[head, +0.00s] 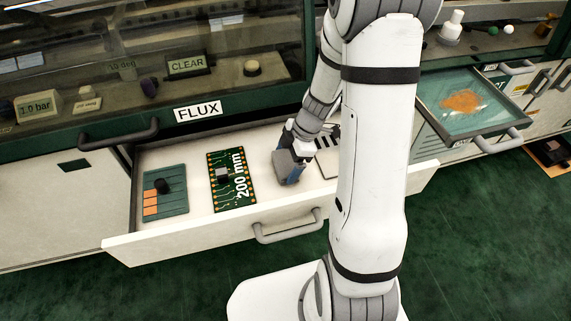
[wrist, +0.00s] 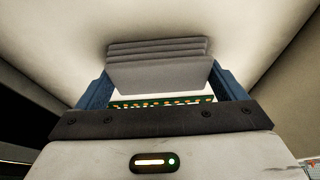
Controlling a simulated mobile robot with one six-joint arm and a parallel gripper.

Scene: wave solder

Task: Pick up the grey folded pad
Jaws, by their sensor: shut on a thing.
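The grey folded pad (wrist: 160,68) is a stack of several grey layers. In the wrist view it sits between the two blue fingers of my gripper (wrist: 163,90), which is shut on it. In the head view the pad (head: 287,166) shows at the end of my arm, over the open white drawer, to the right of the green circuit board (head: 231,180). I cannot tell whether the pad still touches the drawer floor. My arm hides part of the drawer's right side.
The open drawer (head: 190,241) also holds a teal card with orange squares (head: 166,201) at left. A striped item (head: 328,160) lies partly hidden behind my arm. A second open drawer with an orange powdery patch (head: 463,101) is at right. Green floor lies in front.

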